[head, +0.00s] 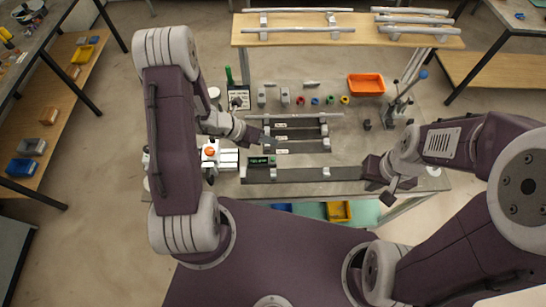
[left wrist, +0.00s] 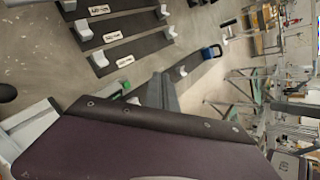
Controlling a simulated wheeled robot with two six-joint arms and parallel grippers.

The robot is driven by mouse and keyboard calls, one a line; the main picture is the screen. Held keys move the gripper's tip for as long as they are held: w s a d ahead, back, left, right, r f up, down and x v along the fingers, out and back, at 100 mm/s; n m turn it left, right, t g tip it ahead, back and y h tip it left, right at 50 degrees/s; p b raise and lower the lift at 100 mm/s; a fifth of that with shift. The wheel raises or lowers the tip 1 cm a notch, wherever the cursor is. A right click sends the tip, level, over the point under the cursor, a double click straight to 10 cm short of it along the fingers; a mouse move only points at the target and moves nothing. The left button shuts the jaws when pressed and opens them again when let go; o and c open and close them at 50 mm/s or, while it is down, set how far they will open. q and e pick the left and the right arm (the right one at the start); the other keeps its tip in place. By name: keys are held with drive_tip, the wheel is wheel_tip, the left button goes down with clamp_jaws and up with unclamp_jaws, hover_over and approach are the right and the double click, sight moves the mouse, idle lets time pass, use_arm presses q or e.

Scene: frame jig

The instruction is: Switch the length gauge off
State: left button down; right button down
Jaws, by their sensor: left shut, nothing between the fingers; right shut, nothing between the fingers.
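The length gauge (head: 262,161) is a small dark box with a lit green display, at the left part of the front dark rail (head: 310,174) in the head view. Its digits and any button are too small to make out. My left gripper (head: 268,141) is shut and empty, just behind and above the gauge, apart from it as far as I can tell. In the left wrist view its fingers (left wrist: 165,92) point toward the rails, and I cannot pick out the gauge there. My right gripper (head: 388,197) is shut and empty near the rail's right end.
Shorter labelled rails (head: 300,147) lie behind the front rail. A white device with an orange knob (head: 210,152) stands left of the gauge. An orange bin (head: 366,84) and small coloured rings sit further back. A wooden shelf (head: 345,38) holds metal bars.

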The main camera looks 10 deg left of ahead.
use_arm(q)
drive_tip(key=b, duration=0.8)
hover_over(270, 161)
drive_tip(key=shift+w+f, duration=0.15)
drive_tip(key=shift+f, duration=4.25)
drive_tip(key=shift+f, duration=0.4)
drive_tip(key=shift+f+b, duration=0.45)
drive_tip(key=shift+b, duration=0.15)
drive_tip(key=shift+r+p, duration=0.75)
drive_tip(key=shift+r, duration=0.15)
wheel_tip(270, 161, up, 5)
drive_tip(key=p, duration=0.4)
